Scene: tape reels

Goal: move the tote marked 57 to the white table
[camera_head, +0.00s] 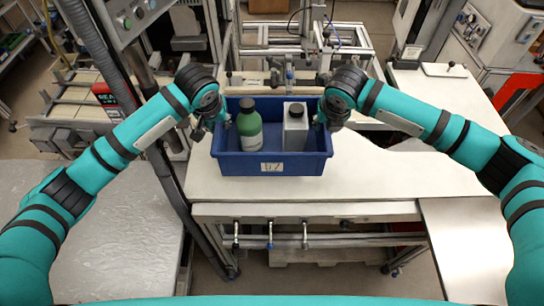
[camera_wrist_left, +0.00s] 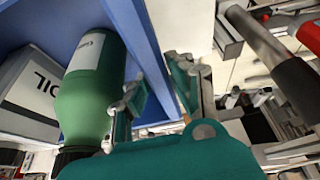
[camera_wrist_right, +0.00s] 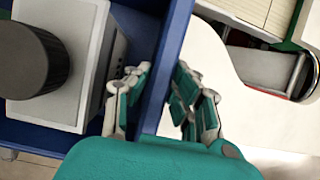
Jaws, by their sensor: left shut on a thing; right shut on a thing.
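The blue tote (camera_head: 225,163) is in the middle of the head view, over the white table (camera_head: 375,180). I cannot tell whether it rests on the table or hangs just above it. Its white front label (camera_head: 271,167) seems to read 57. Inside stand a green bottle (camera_head: 249,126) on the left and a grey-white canister (camera_head: 295,132) with a dark cap on the right. My left gripper (camera_head: 222,116) is shut on the tote's left wall (camera_wrist_left: 137,40). My right gripper (camera_head: 322,117) is shut on its right wall (camera_wrist_right: 165,65).
A grey surface (camera_head: 110,235) lies at the lower left. Clear white tabletop extends to the right of the tote, with a pale panel (camera_head: 465,240) beyond. Metal framework (camera_head: 290,45) stands behind. A red and black box (camera_head: 112,98) is at the left.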

